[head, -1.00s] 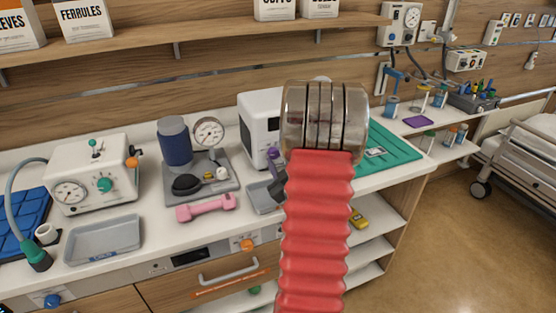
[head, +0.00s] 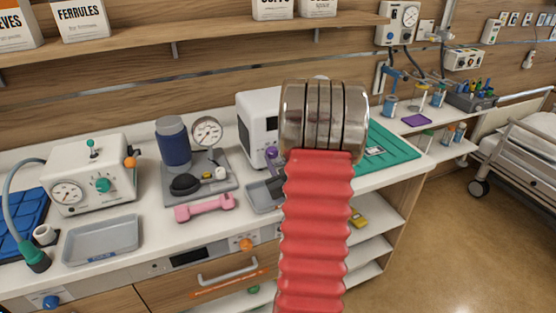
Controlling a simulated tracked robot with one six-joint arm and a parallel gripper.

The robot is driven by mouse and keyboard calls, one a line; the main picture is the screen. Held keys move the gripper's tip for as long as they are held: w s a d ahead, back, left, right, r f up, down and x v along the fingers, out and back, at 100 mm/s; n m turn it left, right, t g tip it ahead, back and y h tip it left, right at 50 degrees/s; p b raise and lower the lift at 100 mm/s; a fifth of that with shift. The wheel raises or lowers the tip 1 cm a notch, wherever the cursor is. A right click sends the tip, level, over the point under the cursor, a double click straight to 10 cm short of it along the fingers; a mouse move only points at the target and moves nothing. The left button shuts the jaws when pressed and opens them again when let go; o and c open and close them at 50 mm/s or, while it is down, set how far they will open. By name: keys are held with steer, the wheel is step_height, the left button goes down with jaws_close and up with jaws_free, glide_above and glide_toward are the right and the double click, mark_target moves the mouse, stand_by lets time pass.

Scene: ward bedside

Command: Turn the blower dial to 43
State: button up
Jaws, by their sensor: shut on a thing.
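My red ribbed arm with its metal collar fills the middle of the head view, and my gripper is hidden behind it. A white box-shaped unit (head: 257,118) with a dark front panel stands on the counter, its right part hidden by my arm. A white device (head: 92,172) at the left has a round gauge and a green knob (head: 102,185). An orange knob (head: 246,244) sits on the counter's front panel beside a dark display (head: 189,256). I cannot tell which knob is the blower dial, and no setting is readable.
A grey tray (head: 101,240), a pink dumbbell (head: 205,207) and a gauge with a blue cuff (head: 173,143) stand on the counter. A green mat (head: 397,147) lies right of my arm. A bed (head: 520,148) is at the far right; the floor before it is clear.

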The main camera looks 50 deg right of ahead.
steer(key=m, duration=0.6)
steer(key=shift+d+r+y, duration=0.1)
steer(key=shift+r+y, duration=0.15)
steer(key=shift+y, duration=0.15)
steer(key=m, duration=0.5)
steer(key=shift+s+d+m, duration=0.1)
steer(key=shift+s+m, duration=0.05)
steer(key=shift+m, duration=0.25)
steer(key=o, duration=1)
steer(key=shift+o, duration=0.2)
steer(key=shift+f+y, duration=0.1)
steer(key=shift+y, duration=0.2)
steer(key=shift+a, duration=0.2)
